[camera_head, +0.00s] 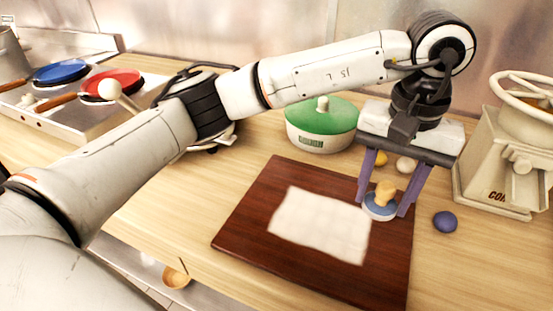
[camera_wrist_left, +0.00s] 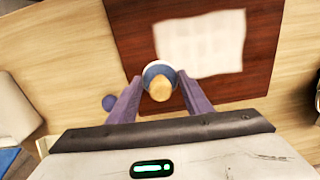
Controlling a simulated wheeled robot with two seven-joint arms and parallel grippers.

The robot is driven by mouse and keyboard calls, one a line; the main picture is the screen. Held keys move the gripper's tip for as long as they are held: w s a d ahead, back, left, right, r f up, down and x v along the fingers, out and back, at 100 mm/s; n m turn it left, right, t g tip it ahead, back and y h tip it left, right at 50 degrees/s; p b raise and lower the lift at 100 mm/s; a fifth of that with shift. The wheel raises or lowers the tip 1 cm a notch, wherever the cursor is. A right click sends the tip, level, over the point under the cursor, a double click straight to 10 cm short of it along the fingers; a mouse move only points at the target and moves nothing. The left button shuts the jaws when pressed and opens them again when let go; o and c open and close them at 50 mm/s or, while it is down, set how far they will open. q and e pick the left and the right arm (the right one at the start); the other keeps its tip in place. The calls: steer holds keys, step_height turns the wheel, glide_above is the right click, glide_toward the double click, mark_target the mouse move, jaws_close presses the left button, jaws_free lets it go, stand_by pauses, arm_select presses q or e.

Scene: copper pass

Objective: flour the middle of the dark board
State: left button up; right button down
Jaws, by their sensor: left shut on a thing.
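The dark reddish-brown board (camera_head: 285,174) lies flat on the wooden counter, and it also shows in the wrist view (camera_wrist_left: 130,38). A flat, uneven-edged white patch (camera_head: 325,228) covers its middle, also seen in the wrist view (camera_wrist_left: 200,43); I cannot tell whether it is flour or a thin sheet. My left gripper (camera_head: 381,207) is shut on a small blue-and-white tool with a wooden knob (camera_head: 385,190), also in the wrist view (camera_wrist_left: 160,86). The tool is upright at the board's right side, beside the patch. I cannot tell whether it touches the board. My right gripper is out of view.
A green-lidded pot (camera_head: 321,122) stands behind the board. A cream grinder (camera_head: 500,150) with a wheel stands at the right. A purple ball (camera_head: 445,222) lies right of the board. Blue (camera_head: 62,71) and red (camera_head: 112,84) pans sit at the back left.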

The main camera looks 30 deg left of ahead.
arm_select(q)
steer(key=shift+r+p, duration=0.55)
steer(key=shift+r, duration=0.85)
